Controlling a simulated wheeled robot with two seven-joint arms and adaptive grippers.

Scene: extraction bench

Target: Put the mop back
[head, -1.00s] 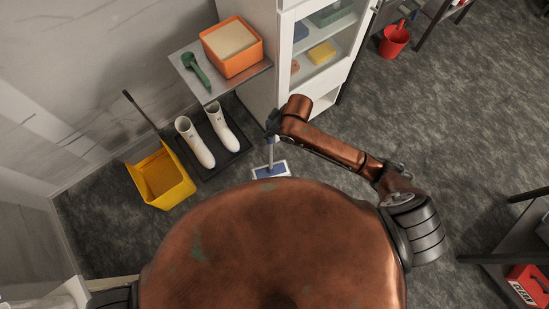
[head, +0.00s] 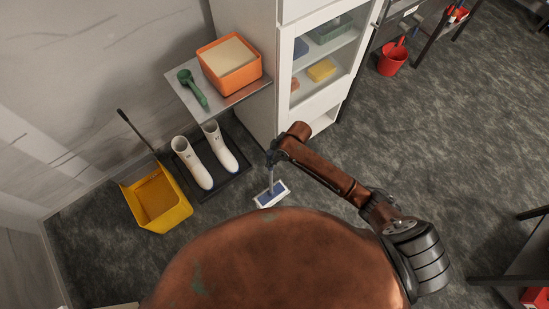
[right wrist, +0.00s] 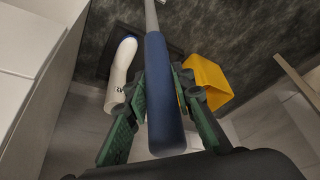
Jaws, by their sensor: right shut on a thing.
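The mop has a flat blue-and-white head (head: 272,194), low over or on the grey floor in front of the white cabinet; I cannot tell if it touches. Its thin shaft rises to my right gripper (head: 273,156). In the right wrist view, the green-padded fingers (right wrist: 155,112) are on both sides of the mop's thick blue handle (right wrist: 160,85), shut on it. My left gripper is out of view.
White boots (head: 190,163) stand on a black tray (head: 232,183) between the bucket and cabinet (head: 246,60). Above them, a shelf (head: 180,92) holds an orange bin (head: 248,79) and green scoop (head: 190,85). A red bucket (head: 392,60) stands farther back.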

